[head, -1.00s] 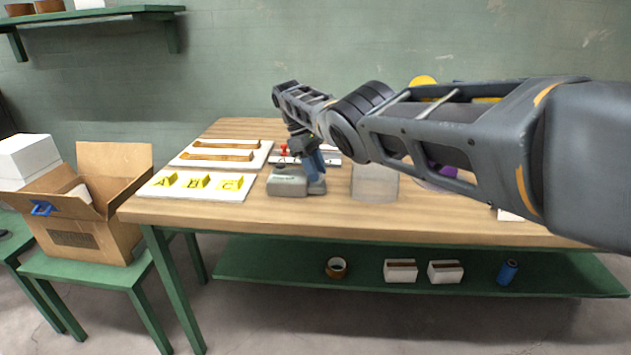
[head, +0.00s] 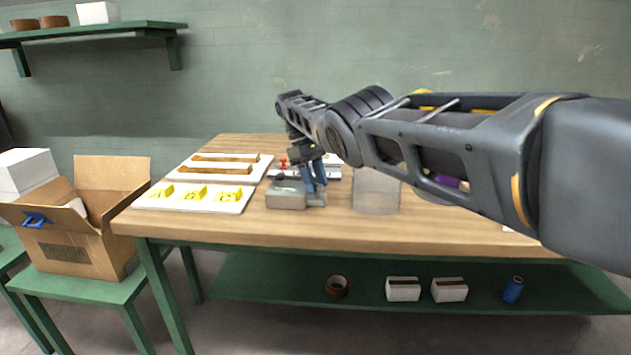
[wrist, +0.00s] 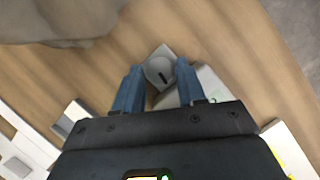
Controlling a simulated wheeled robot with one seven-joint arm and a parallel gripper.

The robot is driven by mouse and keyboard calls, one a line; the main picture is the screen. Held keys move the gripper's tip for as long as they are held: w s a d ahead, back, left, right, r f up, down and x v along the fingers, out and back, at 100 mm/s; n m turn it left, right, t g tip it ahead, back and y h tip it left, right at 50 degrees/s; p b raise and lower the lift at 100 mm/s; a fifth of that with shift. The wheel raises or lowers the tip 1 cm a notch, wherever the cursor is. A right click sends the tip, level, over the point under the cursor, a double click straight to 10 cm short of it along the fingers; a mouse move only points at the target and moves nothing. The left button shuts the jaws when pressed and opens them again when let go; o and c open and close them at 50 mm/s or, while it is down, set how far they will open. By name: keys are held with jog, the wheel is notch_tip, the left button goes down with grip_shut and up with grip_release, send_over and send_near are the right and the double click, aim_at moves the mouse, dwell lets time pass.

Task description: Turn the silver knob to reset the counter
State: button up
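The counter is a grey box (head: 286,195) near the front edge of the table. In the wrist view its silver knob (wrist: 159,72) is a round grey disc with a dark slot, set beside the pale counter body (wrist: 208,84). My gripper (head: 314,183) points down at the right side of the counter. Its two blue fingers are apart, and in the wrist view my gripper (wrist: 159,68) has the knob between its fingertips. I cannot tell whether either finger touches the knob. In the head view the gripper hides the knob.
A clear container (head: 376,192) stands close to the right of my gripper. A white board with yellow letter blocks (head: 194,198) lies to the left. The table's front strip is bare.

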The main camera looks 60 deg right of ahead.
jog(key=o, duration=0.3)
jog(key=shift+a+r+p, duration=0.1)
jog(key=shift+p, duration=0.25)
